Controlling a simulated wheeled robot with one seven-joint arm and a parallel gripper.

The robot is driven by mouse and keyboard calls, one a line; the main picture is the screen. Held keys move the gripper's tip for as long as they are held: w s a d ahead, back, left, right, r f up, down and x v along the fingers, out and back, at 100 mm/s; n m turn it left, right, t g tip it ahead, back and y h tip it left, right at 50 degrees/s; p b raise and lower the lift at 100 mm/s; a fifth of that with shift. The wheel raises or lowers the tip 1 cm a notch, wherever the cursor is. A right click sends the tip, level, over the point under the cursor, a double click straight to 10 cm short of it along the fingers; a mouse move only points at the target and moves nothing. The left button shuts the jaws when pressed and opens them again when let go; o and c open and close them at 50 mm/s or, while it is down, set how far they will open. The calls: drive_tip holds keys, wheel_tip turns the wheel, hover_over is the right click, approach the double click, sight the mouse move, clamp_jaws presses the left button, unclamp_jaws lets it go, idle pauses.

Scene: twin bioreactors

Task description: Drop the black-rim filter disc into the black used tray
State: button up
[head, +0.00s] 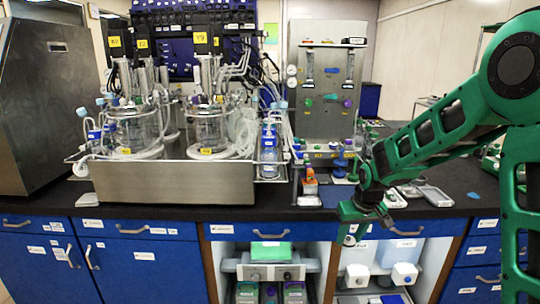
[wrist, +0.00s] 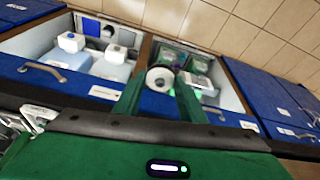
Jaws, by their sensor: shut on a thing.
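In the head view my gripper (head: 352,222) hangs in front of the counter's front edge, fingers down, over the cabinet fronts. I cannot pick out the black used tray with certainty. A shallow grey tray (head: 435,196) lies on the counter right of my gripper, apart from it.
The dark counter (head: 465,185) has bare room at the right. A steel tub (head: 175,184) with the twin bioreactors stands left. An orange-topped bottle (head: 310,184) and a blue item (head: 340,168) stand left of my arm. Open shelves with white jugs (head: 405,272) lie below.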

drive_tip(key=d+f+m, duration=0.2)
drive_tip(key=d+f, duration=0.3)
drive_tip(key=f, duration=0.3)
drive_tip(key=shift+w+h, duration=0.25)
drive_tip(key=shift+h, duration=0.05)
drive_tip(key=s+f, duration=0.5)
drive_tip(key=f, duration=0.1)
drive_tip(key=shift+s+d+f, duration=0.15)
drive_tip(key=shift+s+f, duration=0.05)
drive_tip(key=shift+f, duration=0.1)
